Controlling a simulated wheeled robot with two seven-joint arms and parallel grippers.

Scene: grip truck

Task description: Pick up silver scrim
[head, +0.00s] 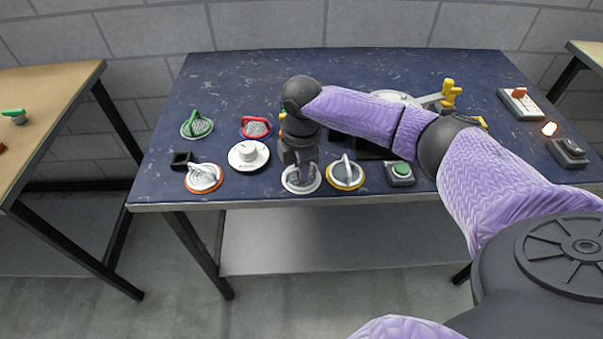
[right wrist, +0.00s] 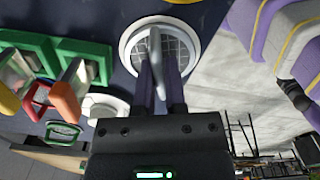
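The silver scrim (head: 301,182) is a round mesh disc with a pale silver rim, lying near the front edge of the blue table. My right gripper (head: 300,168) points down over it and hides part of it. In the right wrist view the scrim (right wrist: 172,48) lies flat, with its grey handle standing up between the two fingers of my right gripper (right wrist: 160,75). The fingers are close together, one on each side of the handle. I cannot tell whether they press on it. My left gripper is not in view.
A yellow-rimmed scrim (head: 345,175) and a green button box (head: 399,173) lie to the right. A white dial (head: 248,155), an orange-rimmed scrim (head: 203,178), a red scrim (head: 256,128) and a green scrim (head: 197,126) lie to the left. My right arm hides the table's middle.

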